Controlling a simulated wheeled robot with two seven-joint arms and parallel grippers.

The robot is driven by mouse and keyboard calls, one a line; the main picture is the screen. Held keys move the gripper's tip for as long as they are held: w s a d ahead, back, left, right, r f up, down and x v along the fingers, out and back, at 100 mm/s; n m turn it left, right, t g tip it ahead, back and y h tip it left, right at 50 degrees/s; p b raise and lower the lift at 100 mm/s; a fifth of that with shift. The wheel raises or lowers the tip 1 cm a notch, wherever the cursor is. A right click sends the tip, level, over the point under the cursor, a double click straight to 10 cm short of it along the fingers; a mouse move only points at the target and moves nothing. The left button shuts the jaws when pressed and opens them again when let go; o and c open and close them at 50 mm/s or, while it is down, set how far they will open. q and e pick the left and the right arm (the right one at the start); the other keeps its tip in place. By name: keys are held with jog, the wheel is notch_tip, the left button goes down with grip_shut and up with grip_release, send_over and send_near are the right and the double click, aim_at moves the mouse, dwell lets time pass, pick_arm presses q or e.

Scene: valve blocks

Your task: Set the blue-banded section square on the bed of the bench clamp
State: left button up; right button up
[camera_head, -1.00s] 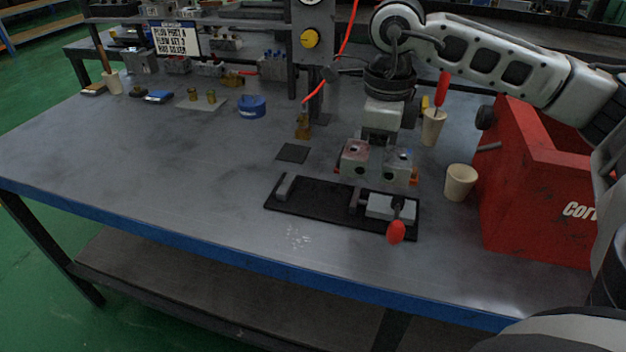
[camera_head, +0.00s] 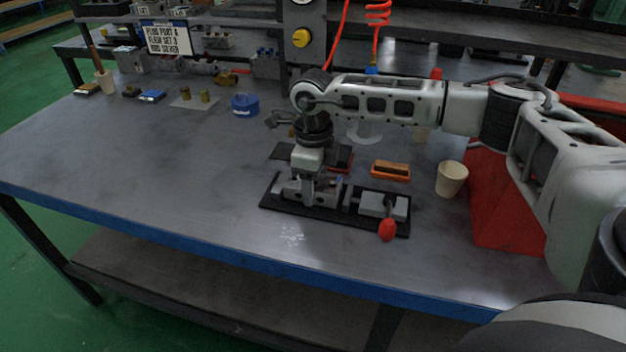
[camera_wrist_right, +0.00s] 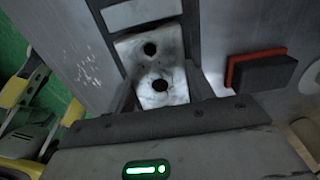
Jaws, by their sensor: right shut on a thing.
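My right gripper (camera_head: 309,196) points down over the left part of the bench clamp, shut on a grey metal valve section (camera_head: 328,188). The section sticks out on both sides of the fingers, between the clamp's fixed end and its sliding jaw. In the right wrist view it is a pale, worn block (camera_wrist_right: 153,68) with two dark holes, between the fingers (camera_wrist_right: 163,90). No blue band shows clearly. The bench clamp (camera_head: 347,216) has a black base, a grey jaw block and a red-knobbed handle (camera_head: 387,230). Whether the section touches the bed I cannot tell. My left gripper is out of view.
An orange-edged block with a brown top (camera_head: 391,170) lies behind the clamp; a red-edged dark one (camera_head: 344,160) is partly behind my wrist. A cream cup (camera_head: 451,180) and a red box (camera_head: 500,205) stand right. The table's left front is clear.

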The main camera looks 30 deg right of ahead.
jog(key=shift+f, duration=0.15)
jog(key=o, duration=1.3)
jog(key=shift+r, duration=0.35)
notch_tip(320, 180, up, 12)
jog(key=shift+f, duration=0.2)
jog(key=shift+s+f, duration=0.1)
